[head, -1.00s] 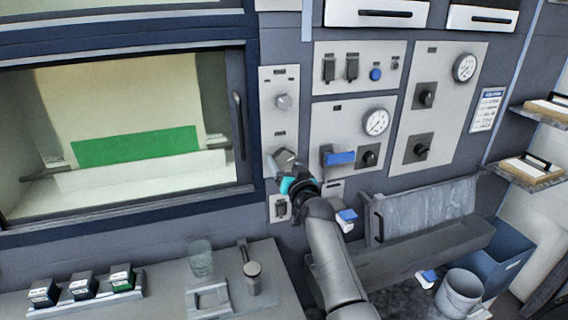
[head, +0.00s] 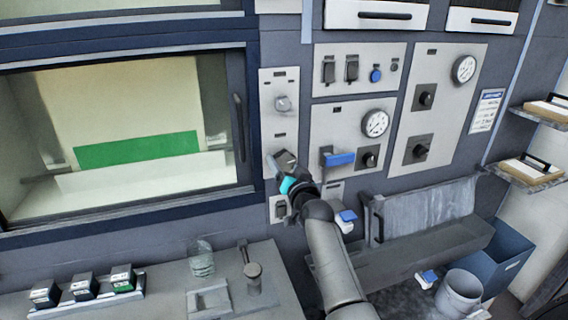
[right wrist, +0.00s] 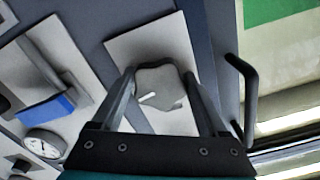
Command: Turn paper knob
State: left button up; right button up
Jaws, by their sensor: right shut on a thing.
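A grey lobed knob (right wrist: 158,88) with a white pointer line sits on a pale narrow panel (right wrist: 180,120), filling the space between my fingers in the right wrist view. My right gripper (head: 282,161) reaches up to the lower part of this panel in the head view and mostly hides the knob there. In the right wrist view my right gripper (right wrist: 159,84) has one finger on each side of the knob and is shut on it. The knob's label cannot be read. My left gripper is not in view.
Another grey knob (head: 283,104) sits higher on the same panel. A window door with a dark handle (head: 239,126) is close on the left. A blue-handled lever (head: 340,159) and a gauge (head: 375,123) are on the right. A bench with a glass (head: 201,260) lies below.

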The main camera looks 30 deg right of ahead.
jog(key=m+p, duration=0.1)
jog(key=m, duration=0.4)
jog(key=shift+a+r+m, duration=0.1)
jog(key=shift+m, duration=0.2)
jog(key=m+p, duration=0.1)
jog(key=m, duration=0.5)
jog(key=shift+m, duration=0.3)
jog(key=o, duration=1.3)
jog(key=shift+c, duration=0.2)
jog(key=shift+p, duration=0.3)
jog(key=v, duration=1.5)
jog(key=shift+s, duration=0.1)
